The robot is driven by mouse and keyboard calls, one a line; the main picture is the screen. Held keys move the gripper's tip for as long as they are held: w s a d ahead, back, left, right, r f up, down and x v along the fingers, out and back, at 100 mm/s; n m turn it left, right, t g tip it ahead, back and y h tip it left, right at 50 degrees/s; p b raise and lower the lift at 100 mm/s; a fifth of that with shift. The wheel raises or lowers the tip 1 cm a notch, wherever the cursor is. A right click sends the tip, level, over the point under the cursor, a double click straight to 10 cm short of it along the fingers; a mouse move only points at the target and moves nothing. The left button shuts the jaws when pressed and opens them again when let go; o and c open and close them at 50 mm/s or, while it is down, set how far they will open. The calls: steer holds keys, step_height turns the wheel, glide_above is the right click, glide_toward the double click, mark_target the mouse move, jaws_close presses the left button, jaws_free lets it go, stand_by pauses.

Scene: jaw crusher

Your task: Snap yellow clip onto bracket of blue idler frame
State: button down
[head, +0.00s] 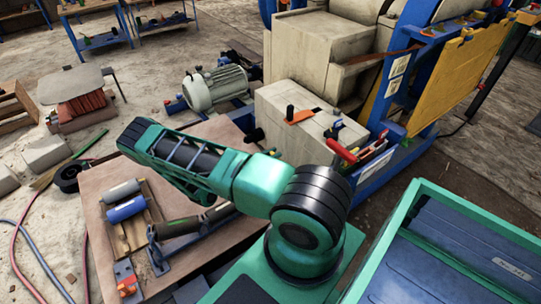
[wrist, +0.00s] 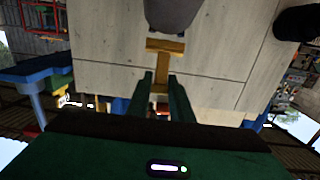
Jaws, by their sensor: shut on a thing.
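My gripper (wrist: 164,80) shows in the wrist view, its two dark green fingers shut on the yellow clip (wrist: 164,47). The clip looks like a T, its stem between the fingertips and its crossbar beyond them. A grey rounded part (wrist: 172,14) lies just past the crossbar; I cannot tell whether they touch. In the head view, the blue idler frame (head: 158,252) lies on the brown tabletop (head: 100,190), with a dark roller (head: 180,226). My arm covers part of this area. I cannot make out the clip, my fingertips or the bracket there.
A blue roller (head: 126,209) and a grey roller (head: 120,191) lie on wood left of the frame. A grey motor (head: 215,88) and the pale crusher housing (head: 305,130) stand behind. A green-rimmed blue bin (head: 470,265) is at right. Hoses (head: 25,260) cross the floor at left.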

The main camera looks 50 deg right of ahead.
steer(key=shift+s+d+f, duration=0.1)
steer(key=shift+d+f, duration=0.2)
steer(key=shift+f, duration=0.25)
steer(key=shift+s+d+f, duration=0.1)
steer(key=shift+d+f, duration=0.2)
steer(key=shift+f, duration=0.25)
steer(key=c, duration=1.5)
jaws_free()
steer(key=shift+w, duration=0.1)
steer(key=shift+a, duration=0.1)
steer(key=v, duration=1)
steer(key=shift+w+a, duration=0.1)
steer(key=shift+a, duration=0.25)
steer(key=shift+r, duration=0.15)
